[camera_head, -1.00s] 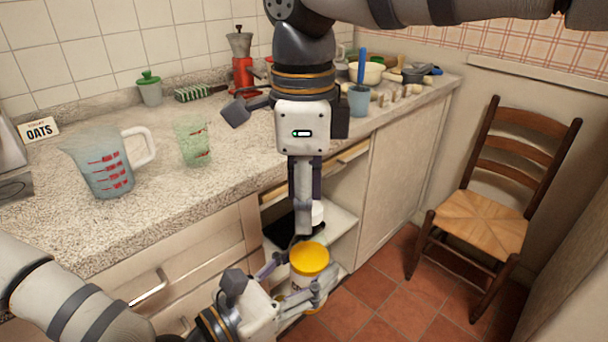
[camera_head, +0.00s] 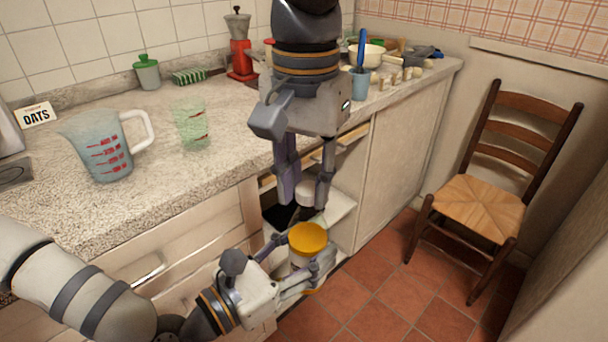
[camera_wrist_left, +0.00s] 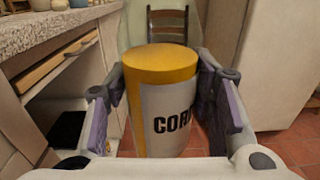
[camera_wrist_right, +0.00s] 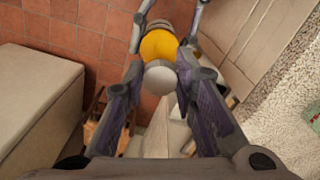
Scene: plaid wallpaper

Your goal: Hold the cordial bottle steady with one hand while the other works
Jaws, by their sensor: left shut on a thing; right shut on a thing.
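The cordial bottle (camera_head: 308,238) has a flat yellow top and a white label reading "COR…"; it stands upright in the left wrist view (camera_wrist_left: 165,68). My left gripper (camera_head: 304,256) is shut around its sides, in front of the open cabinet. My right gripper (camera_head: 303,207) points down above the bottle, shut on a white round cap (camera_head: 306,190). The cap also shows between the fingers in the right wrist view (camera_wrist_right: 159,78), apart from the yellow top. The bottle's lower part is mostly hidden by my left gripper.
The speckled counter (camera_head: 80,215) holds a measuring jug (camera_head: 102,150), a green glass (camera_head: 190,125) and a blue cup (camera_head: 359,85). The open cabinet shelf (camera_head: 338,208) is close behind the bottle. A wooden chair (camera_head: 478,205) stands at right on clear tiled floor.

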